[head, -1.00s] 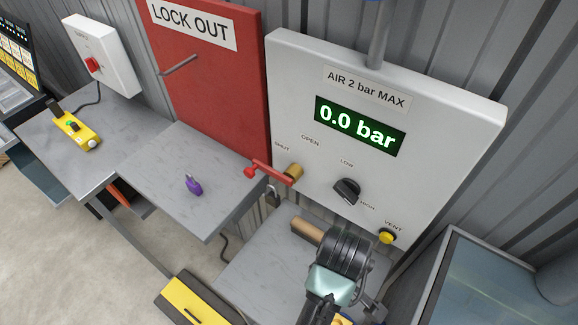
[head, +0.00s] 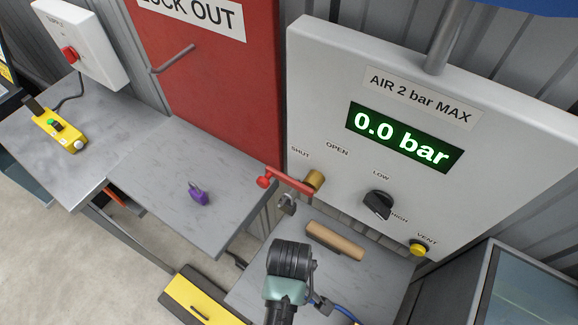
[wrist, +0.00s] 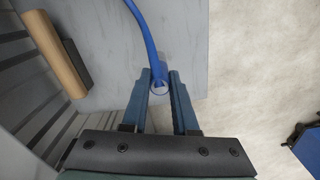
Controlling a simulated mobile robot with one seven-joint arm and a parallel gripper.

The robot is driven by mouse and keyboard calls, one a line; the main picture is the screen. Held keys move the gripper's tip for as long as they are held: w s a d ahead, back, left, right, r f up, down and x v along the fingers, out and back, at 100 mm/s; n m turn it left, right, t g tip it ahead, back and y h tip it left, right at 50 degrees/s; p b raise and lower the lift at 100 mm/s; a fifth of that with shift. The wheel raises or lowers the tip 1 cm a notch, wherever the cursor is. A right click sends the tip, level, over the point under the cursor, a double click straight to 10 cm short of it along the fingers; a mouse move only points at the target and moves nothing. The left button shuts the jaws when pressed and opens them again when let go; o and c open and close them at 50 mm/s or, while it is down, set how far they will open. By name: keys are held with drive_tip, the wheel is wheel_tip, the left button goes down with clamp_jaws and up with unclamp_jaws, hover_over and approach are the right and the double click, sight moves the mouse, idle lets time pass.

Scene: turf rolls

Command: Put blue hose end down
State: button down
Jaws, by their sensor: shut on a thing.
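The blue hose (wrist: 143,28) runs down the wrist view, and its end (wrist: 159,90) sits between the two fingertips of my gripper (wrist: 161,88), which is shut on it. Below the hose end in that view lies a grey shelf (wrist: 115,75); the gap between them is hard to judge. In the head view my gripper (head: 318,304) is partly hidden behind my wrist at the bottom centre, over the grey shelf (head: 375,275) under the air panel. A bit of the blue hose (head: 345,312) shows to its right.
The air panel (head: 440,140) reads 0.0 bar, with a red-handled valve (head: 288,181), a black knob (head: 378,204) and a yellow vent button (head: 418,248). A purple padlock (head: 198,193) lies on the left table.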

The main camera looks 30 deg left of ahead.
drive_tip(key=shift+f, duration=1.95)
drive_tip(key=shift+f, duration=0.15)
drive_tip(key=c, duration=0.7)
unclamp_jaws()
wheel_tip(320, 180, up, 12)
drive_tip(key=shift+r, duration=0.2)
